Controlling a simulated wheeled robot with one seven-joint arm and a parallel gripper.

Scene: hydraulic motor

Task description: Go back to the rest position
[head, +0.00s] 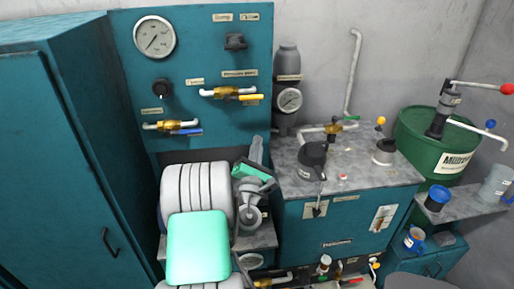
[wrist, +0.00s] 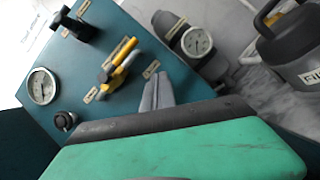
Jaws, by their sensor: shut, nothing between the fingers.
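My gripper (head: 257,142) is in the middle of the head view, in front of the lower right edge of the teal panel and left of the grey-topped cabinet. Its grey fingers are together and hold nothing. In the wrist view my gripper (wrist: 157,82) points up toward the panel, with the fingers side by side. My own green-covered arm parts hide the lower part of both views. I cannot tell from the pictures whether the fingertips are close to the panel.
The teal-sided cabinet (head: 335,228) bears a dark-capped pump and pipes. A green drum (head: 428,148) stands at the right, a tall locker (head: 60,160) at the left.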

